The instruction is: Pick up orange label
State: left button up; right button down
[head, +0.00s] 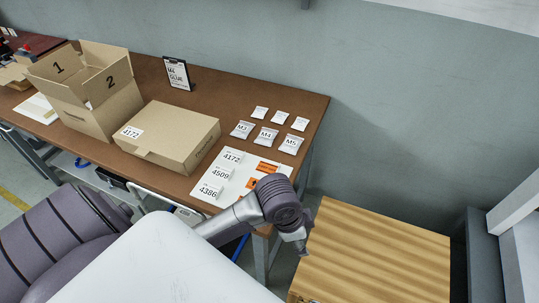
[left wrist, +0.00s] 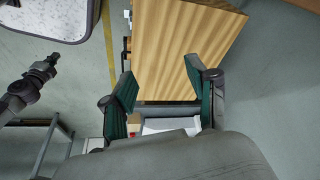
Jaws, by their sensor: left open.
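An orange label (head: 266,167) lies on a white sheet (head: 226,190) at the right end of the brown table. A second orange label (head: 251,183) lies just below it, partly hidden by my arm. In the left wrist view my left gripper (left wrist: 162,84) is open and empty, with green pads on both fingers. No label shows between its fingers. In the head view the fingers cannot be made out; a purple arm joint covers the sheet's lower right corner. My right gripper is not clearly seen.
White number labels (head: 212,190) share the sheet. Several small packets (head: 266,137) lie behind it. A closed carton (head: 178,125), an open carton (head: 109,111) and a small sign (head: 178,73) stand to the left. A wooden surface (head: 378,255) is right of the table.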

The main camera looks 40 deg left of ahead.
pick_arm(q)
jog(key=w+a+r+m+g+y, duration=0.25)
jog(key=w+a+r+m, duration=0.25)
jog(key=w+a+r, duration=1.05)
send_over(278, 172)
jog(key=f, duration=0.9)
jog(key=shift+s+f, duration=0.2)
jog(key=shift+f, duration=0.15)
jog(key=shift+w+f, duration=0.15)
jog(key=shift+f, duration=2.55)
jog(key=c, duration=0.5)
